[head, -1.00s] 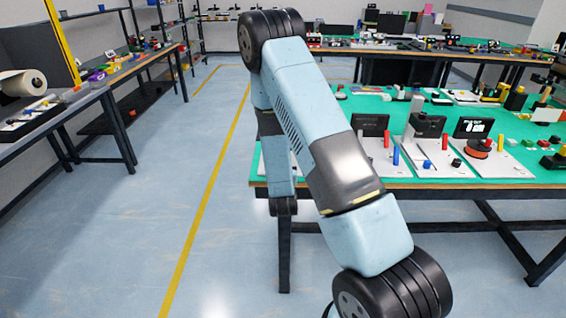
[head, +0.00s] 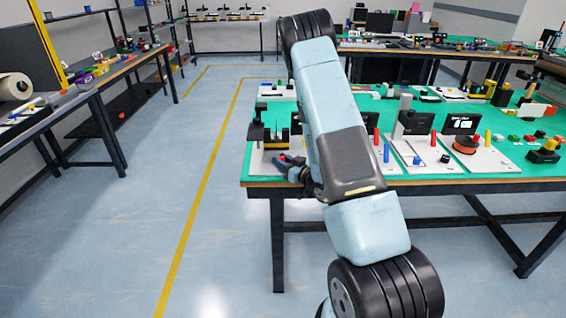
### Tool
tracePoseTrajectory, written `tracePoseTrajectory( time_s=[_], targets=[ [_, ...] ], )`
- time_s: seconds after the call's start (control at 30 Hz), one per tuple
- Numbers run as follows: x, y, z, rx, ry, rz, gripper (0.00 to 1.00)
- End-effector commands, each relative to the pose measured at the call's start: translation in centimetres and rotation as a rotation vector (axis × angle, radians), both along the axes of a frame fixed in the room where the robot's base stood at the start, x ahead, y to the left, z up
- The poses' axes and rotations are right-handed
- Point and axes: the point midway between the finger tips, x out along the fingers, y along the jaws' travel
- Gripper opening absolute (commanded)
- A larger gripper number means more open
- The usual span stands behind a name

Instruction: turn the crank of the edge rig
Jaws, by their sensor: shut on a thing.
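A rig (head: 257,132) with a dark upright post and a pale base stands at the near left corner of the green-topped table. It looks like the edge rig. My gripper (head: 284,160) is low in front of this rig, at the table's near edge, pointing left. Its jaws are shut on a small part there, apparently the crank, which is mostly hidden by the fingers. My arm covers the right side of the rig.
The green table (head: 450,187) holds more white-based rigs to the right, one with a red-orange disc (head: 466,144). A side bench (head: 85,90) stands at the left. The floor (head: 130,230) between them is clear.

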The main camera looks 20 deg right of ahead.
Motion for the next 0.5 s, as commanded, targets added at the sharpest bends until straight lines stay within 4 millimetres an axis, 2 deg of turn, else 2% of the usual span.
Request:
tracePoseTrajectory(
  time_s=[0.5],
  targets=[
    [0.22,-0.37,-0.10,-0.001,0.002,0.105,0.00]
  ],
)
